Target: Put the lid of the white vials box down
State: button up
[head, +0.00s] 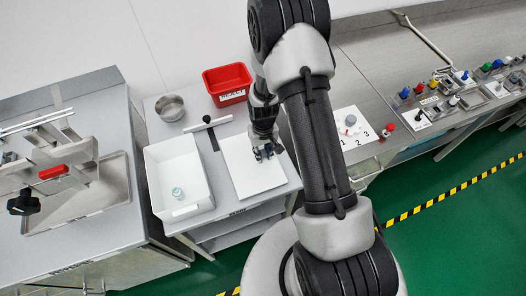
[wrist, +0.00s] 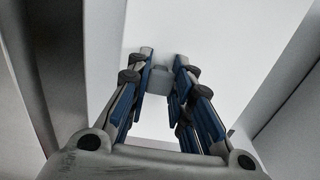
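The white vials box (head: 158,188) stands uncovered on the table, with a small greenish vial (head: 177,193) inside. Its flat white lid (head: 243,165) is to the right of the box, apart from it and about level, low over or on the tabletop; I cannot tell whether it touches. My gripper (head: 267,152) is above the lid, pointing down. In the wrist view my gripper (wrist: 160,77) has its fingers on both sides of the lid's small grey knob (wrist: 160,82) and looks shut on it.
A red bin (head: 228,83) and a metal bowl (head: 170,107) stand behind.

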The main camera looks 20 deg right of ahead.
jog(key=o, duration=0.5)
jog(key=shift+c, duration=0.2)
jog(key=s+a+r+t+p, duration=0.1)
jog(key=s+r, duration=0.2)
jog(key=r, duration=1.3)
jog(key=s+a+r+t+p, duration=0.1)
jog(key=s+r+p, duration=0.15)
jog(key=r, duration=1.35)
jog(key=s+a+r+t, duration=0.1)
jog(key=s+r, duration=0.3)
jog(key=s, duration=0.4)
jog(key=s+a+r+t, duration=0.1)
jog(key=s+r, duration=0.4)
jog(key=s, duration=0.3)
jog(key=shift+r+t+b, duration=0.2)
jog(key=shift+t+b, duration=0.1)
